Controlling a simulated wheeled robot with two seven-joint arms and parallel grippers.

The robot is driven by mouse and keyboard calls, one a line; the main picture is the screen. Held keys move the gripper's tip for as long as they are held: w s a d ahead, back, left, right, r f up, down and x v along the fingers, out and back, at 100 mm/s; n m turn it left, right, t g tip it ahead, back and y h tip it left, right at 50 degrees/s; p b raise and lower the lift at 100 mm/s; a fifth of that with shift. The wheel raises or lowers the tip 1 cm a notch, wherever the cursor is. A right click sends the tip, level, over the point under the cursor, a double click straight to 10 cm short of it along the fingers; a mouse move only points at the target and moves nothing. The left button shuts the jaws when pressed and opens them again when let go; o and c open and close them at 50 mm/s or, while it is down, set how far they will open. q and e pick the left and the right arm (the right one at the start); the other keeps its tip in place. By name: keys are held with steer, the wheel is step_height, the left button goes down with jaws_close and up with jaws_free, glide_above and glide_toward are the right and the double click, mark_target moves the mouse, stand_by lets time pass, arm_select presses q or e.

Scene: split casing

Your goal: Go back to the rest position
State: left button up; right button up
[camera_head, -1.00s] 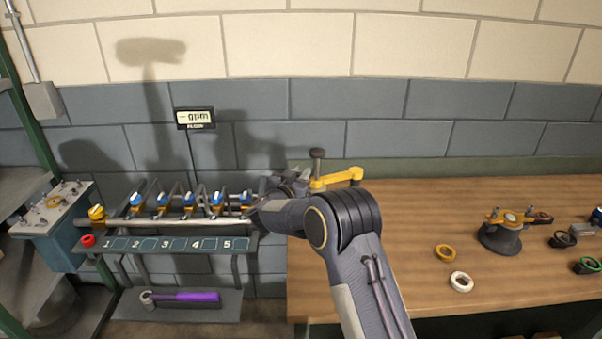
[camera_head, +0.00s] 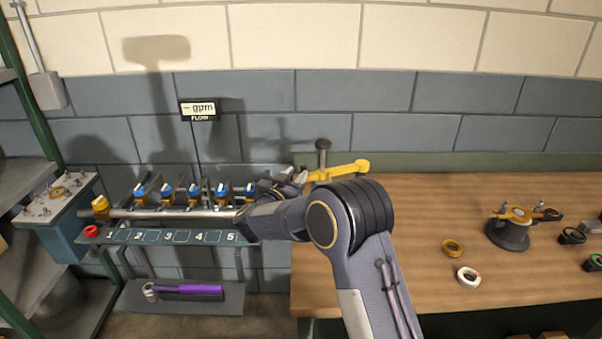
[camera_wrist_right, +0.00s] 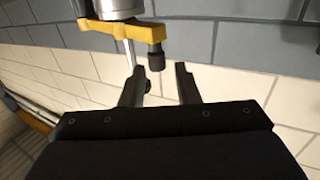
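My right gripper (camera_head: 286,180) is at the right end of the pipe with the blue-handled valves in the head view. In the right wrist view its two fingers (camera_wrist_right: 160,84) stand apart, with no object held between them. A yellow lever (camera_head: 345,170) with a dark knob is just right of the gripper. It also shows in the right wrist view (camera_wrist_right: 108,38), its dark end just beyond the fingertips. Part of the lever's mount is hidden by my arm. My left gripper is not in view.
A numbered shelf (camera_head: 170,237) runs below the valves, with a purple-handled hammer (camera_head: 187,289) lower down. A wooden bench (camera_head: 425,220) on the right holds a dark fixture (camera_head: 509,235) and several rings. A flow display (camera_head: 199,109) stands behind the valves.

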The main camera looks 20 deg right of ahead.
steer(key=shift+s+a, duration=0.3)
steer(key=s+d+r+n+t+y, duration=0.1)
steer(key=s+r+n+t+y, duration=0.2)
steer(key=s+r+y, duration=0.45)
steer(key=s+a+r+n+g+y, duration=0.1)
steer(key=s+a+n+g+y, duration=0.1)
steer(key=s+y, duration=0.5)
steer(key=s+a+f+g, duration=0.1)
steer(key=s+f, duration=0.3)
steer(key=s, duration=0.6)
steer(key=s+f+n+g+y, duration=0.1)
steer(key=s+f+g, duration=0.3)
steer(key=s, duration=0.6)
steer(key=s+a+f+n+g+y, duration=0.1)
steer(key=s+f+g, duration=0.2)
steer(key=s, duration=0.7)
steer(key=shift+a+f, duration=0.35)
steer(key=shift+f, duration=0.4)
steer(key=shift+n, duration=0.3)
